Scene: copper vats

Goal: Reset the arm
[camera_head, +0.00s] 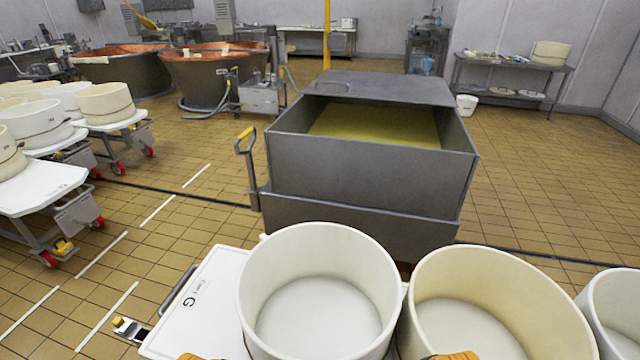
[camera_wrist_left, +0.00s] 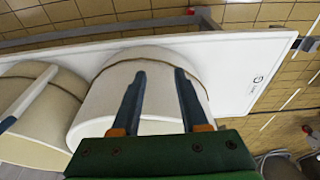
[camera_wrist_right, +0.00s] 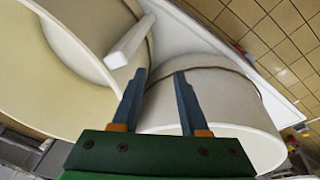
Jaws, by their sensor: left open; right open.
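My left gripper (camera_wrist_left: 158,76) is open, with its two blue-grey fingers apart over the side of a white round mould (camera_wrist_left: 140,100). My right gripper (camera_wrist_right: 160,74) is open, its fingers in front of another round mould (camera_wrist_right: 205,95). I see nothing held between either pair of fingers; whether the fingers touch the moulds I cannot tell. In the head view only small orange parts, likely of my grippers, show at the bottom edge. There the left white mould (camera_head: 320,240) and a cream mould (camera_head: 500,265) stand open and empty-looking side by side.
The moulds stand on a white-topped cart (camera_head: 205,305). Behind it is a grey metal vat (camera_head: 370,175) with yellowish contents and a partly covering lid. More carts with moulds (camera_head: 105,100) stand at the left, copper vats (camera_head: 215,75) behind. Tiled floor is free at the right.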

